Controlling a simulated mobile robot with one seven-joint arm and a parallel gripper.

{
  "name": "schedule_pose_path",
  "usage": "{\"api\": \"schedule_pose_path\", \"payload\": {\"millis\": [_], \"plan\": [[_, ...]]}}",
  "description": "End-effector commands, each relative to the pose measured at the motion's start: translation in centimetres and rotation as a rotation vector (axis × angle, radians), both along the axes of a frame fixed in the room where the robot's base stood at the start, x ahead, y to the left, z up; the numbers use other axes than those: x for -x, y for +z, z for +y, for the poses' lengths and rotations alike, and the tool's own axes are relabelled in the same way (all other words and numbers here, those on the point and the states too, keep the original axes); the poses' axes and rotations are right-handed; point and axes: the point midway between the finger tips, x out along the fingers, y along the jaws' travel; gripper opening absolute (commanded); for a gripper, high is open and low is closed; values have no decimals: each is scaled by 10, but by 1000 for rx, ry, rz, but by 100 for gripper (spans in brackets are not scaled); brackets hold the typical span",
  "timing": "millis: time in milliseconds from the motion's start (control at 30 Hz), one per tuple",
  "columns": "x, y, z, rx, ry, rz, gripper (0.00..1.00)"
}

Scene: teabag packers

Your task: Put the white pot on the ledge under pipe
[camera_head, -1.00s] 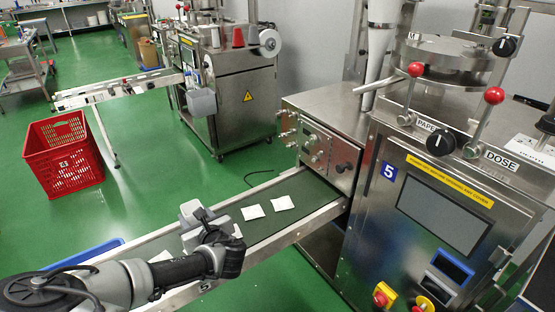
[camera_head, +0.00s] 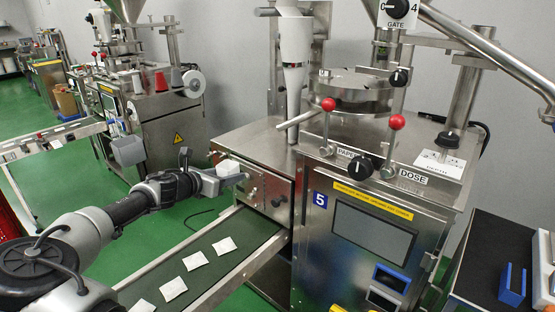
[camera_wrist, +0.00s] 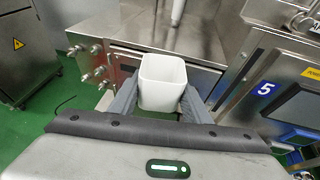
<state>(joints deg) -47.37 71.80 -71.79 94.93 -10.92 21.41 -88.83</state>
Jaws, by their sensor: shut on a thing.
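The white pot (camera_head: 228,166) is square, upright and open at the top. My gripper (camera_head: 232,178) is shut on it and holds it in the air in front of the near machine's steel housing. In the wrist view the pot (camera_wrist: 162,82) stands between the two grey fingers (camera_wrist: 160,100), and its inside looks empty. The flat steel ledge (camera_head: 243,138) is the top of that housing, just beyond the pot. The white pipe (camera_head: 293,65) hangs down over the ledge's right part. The pipe's lower end also shows in the wrist view (camera_wrist: 178,10).
A conveyor (camera_head: 245,232) with several white teabags runs below my arm. Knobs and fittings (camera_wrist: 95,60) stick out from the housing's front. Machine 5's control panel (camera_head: 372,235) stands to the right. Another packing machine (camera_head: 170,125) is at the back left.

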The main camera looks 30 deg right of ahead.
Motion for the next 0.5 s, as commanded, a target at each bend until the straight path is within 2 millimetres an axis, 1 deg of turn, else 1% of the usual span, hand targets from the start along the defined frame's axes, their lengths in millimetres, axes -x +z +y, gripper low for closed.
{"api": "schedule_pose_path", "payload": {"millis": [33, 100, 200, 267, 333, 500], "plan": [[4, 13, -10, -4, -50, -4, 18], [11, 23, -20, -2, -104, -2, 18], [16, 32, -29, -1, -151, 2, 18], [17, 34, -36, 0, -164, 1, 18], [15, 34, -48, -1, -173, 2, 18], [3, 33, -91, 0, -174, 2, 18]]}}
